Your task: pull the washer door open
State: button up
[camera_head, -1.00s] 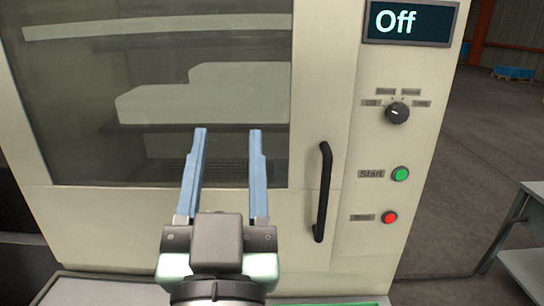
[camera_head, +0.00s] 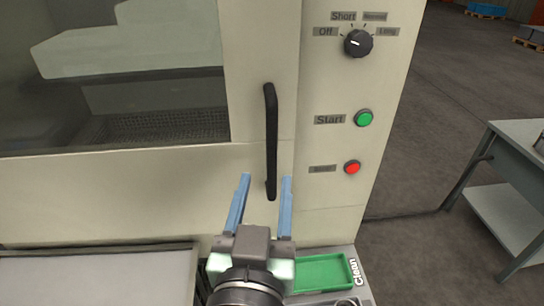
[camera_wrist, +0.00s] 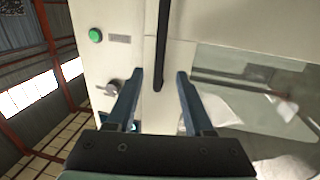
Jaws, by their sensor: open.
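The washer door (camera_head: 120,190) is a cream panel with a large dark window, and it looks shut. Its black vertical bar handle (camera_head: 270,140) is near the door's right edge. My gripper (camera_head: 265,178) has two blue fingers, open and empty, pointing at the handle's lower end. In the head view the lower end of the handle lies between the fingertips in the picture; contact cannot be told. In the wrist view the handle (camera_wrist: 162,50) runs down between the open fingers (camera_wrist: 169,72), nearer the left one.
Right of the handle are a dial (camera_head: 358,43), a green start button (camera_head: 364,118) and a red button (camera_head: 352,167). Below stand a green tray (camera_head: 318,274) marked Clean and a grey surface (camera_head: 95,280). A metal table (camera_head: 520,150) stands at the right, with open floor between.

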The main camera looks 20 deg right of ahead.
aim_at(271, 148)
jog(key=p+x, duration=0.3)
jog(key=x, duration=0.7)
jog(key=shift+w+d, duration=0.1)
jog(key=shift+w, duration=0.05)
grip_shut()
dwell(1.0)
